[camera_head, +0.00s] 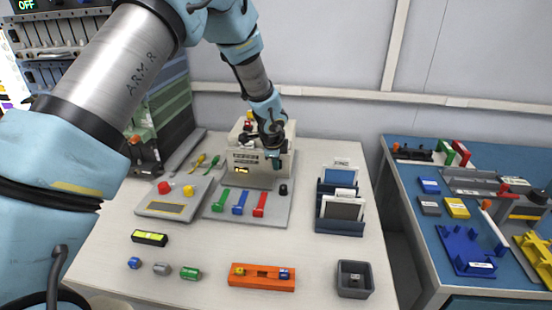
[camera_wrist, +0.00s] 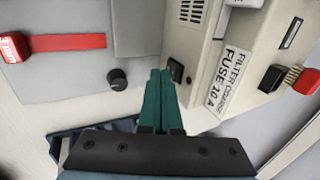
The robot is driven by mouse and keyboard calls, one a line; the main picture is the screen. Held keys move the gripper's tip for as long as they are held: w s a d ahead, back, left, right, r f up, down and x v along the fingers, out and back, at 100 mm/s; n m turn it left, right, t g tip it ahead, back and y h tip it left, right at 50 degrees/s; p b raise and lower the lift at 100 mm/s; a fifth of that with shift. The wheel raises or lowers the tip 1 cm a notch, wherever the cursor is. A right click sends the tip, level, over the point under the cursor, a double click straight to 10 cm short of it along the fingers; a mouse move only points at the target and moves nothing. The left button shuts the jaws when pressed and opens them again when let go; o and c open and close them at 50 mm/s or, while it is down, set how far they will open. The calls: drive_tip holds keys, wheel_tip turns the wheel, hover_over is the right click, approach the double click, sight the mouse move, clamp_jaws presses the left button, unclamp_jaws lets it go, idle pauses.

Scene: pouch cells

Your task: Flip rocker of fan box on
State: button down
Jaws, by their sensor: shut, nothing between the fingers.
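The fan box is the beige box (camera_head: 288,166) at the back middle of the table. Whether the tips touch the black part is unclear.
A grey plate with green, blue and red levers (camera_head: 260,204) and a black knob (camera_head: 283,189) lies before the box; the knob also shows in the wrist view (camera_wrist: 118,79). A grey panel (camera_head: 171,208) stands left, a dark pouch rack (camera_head: 340,227) right. An orange holder (camera_head: 262,283) lies in front.

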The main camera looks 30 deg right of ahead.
drive_tip(key=shift+w+d, duration=0.15)
drive_tip(key=shift+w, duration=0.05)
drive_tip(key=shift+w+d+r, duration=0.2)
drive_tip(key=shift+w, duration=0.05)
idle(0.4)
drive_tip(key=shift+r+p, duration=0.7)
drive_tip(key=shift+r, duration=0.05)
drive_tip(key=shift+s, duration=0.1)
